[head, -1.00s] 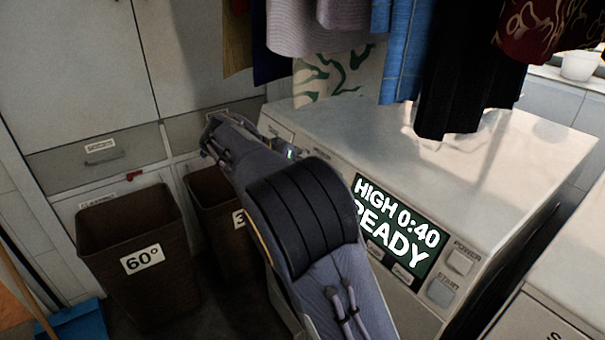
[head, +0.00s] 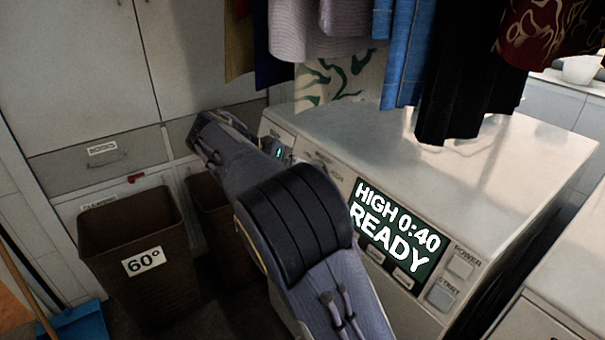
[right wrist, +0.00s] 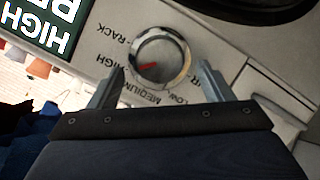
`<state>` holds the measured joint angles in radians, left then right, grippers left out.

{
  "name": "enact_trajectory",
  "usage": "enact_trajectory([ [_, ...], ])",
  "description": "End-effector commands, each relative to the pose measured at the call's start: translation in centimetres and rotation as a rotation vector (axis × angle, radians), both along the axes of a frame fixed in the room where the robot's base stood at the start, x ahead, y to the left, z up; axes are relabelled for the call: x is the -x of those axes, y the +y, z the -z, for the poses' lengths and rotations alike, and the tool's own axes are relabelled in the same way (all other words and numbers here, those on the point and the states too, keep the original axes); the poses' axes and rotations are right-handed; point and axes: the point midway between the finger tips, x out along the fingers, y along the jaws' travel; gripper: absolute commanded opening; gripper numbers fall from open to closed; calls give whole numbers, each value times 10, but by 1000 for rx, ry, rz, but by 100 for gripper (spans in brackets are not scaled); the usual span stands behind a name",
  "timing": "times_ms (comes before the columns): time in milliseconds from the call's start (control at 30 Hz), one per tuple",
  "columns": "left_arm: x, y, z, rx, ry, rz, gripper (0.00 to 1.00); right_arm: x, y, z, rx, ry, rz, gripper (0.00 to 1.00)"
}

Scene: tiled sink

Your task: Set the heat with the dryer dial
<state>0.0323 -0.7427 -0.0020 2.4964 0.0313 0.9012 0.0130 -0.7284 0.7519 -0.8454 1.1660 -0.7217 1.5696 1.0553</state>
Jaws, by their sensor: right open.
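The dryer dial (right wrist: 172,46) is a round silver knob on the dryer's pale front panel in the right wrist view. Its red mark points towards the HIGH label; RACK, MEDIUM and LOW labels also ring it. My right gripper (right wrist: 161,69) is open, with one finger on each side of the dial's near edge. I cannot tell whether the fingers touch it. In the head view my right arm hides the dial and the gripper. The dryer display (head: 394,232) reads HIGH 0:40 READY; part of it shows in the right wrist view (right wrist: 48,22). My left gripper is not in view.
POWER (head: 461,266) and START (head: 442,297) buttons sit right of the display. Clothes (head: 470,75) hang over the dryer top (head: 470,170). A brown bin marked 60° (head: 135,230) stands left, with a second bin behind my arm.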

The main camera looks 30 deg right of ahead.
Motion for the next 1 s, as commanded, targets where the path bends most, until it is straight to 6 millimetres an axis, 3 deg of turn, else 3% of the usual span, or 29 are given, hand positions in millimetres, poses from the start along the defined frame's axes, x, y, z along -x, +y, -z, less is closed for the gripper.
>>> enact_trajectory([
  [300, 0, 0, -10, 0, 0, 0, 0, -4, 36, -28, 0, -1, -2, 73],
  [1000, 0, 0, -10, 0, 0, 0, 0, -4, 39, -29, -1, 1, -1, 73],
])
